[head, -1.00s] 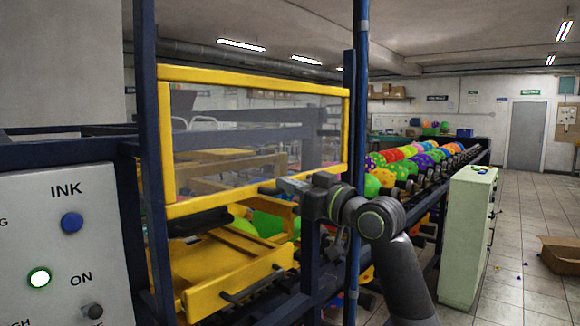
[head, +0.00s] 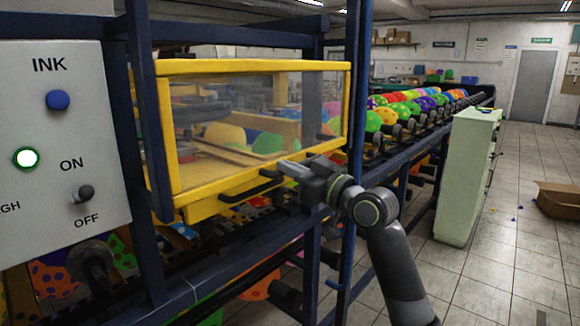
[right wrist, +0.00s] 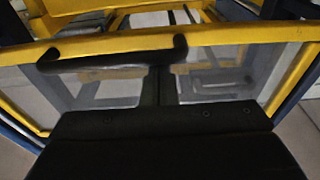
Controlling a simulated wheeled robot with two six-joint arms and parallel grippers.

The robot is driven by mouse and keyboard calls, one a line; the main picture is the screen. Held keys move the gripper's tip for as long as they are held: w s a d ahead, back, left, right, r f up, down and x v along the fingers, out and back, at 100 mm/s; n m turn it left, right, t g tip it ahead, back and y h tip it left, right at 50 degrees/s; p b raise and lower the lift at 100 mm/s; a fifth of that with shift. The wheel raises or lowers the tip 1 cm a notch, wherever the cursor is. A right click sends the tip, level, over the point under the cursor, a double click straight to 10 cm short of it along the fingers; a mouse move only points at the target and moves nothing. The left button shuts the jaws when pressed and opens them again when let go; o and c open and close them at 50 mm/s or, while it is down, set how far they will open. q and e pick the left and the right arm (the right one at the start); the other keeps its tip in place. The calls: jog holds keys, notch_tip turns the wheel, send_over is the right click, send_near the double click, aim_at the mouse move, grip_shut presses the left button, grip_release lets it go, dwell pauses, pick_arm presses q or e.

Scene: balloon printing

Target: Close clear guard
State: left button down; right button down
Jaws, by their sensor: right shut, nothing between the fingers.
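The clear guard is a see-through panel in a yellow frame (head: 163,130), now low at the front of the machine in the head view. Its lower rim lies against the yellow tray (head: 200,208), with no clear gap visible. Black handles (head: 255,188) show along this front edge. My right gripper (head: 288,168) is shut and empty at the right part of the lower rim, beside the handle. In the right wrist view, the gripper's dark fingers (right wrist: 163,85) point at the yellow rim (right wrist: 220,37) and a black handle (right wrist: 110,50). I cannot tell whether they touch. My left gripper is out of view.
A grey INK control panel (head: 60,130) stands at left. Blue frame posts (head: 145,110) flank the guard. A conveyor of colourful balloons (head: 415,105) runs to the back right. A pale green cabinet (head: 468,170) and a cardboard box (head: 558,203) stand on the open tiled floor.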

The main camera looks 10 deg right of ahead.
jog(key=shift+f, duration=0.4)
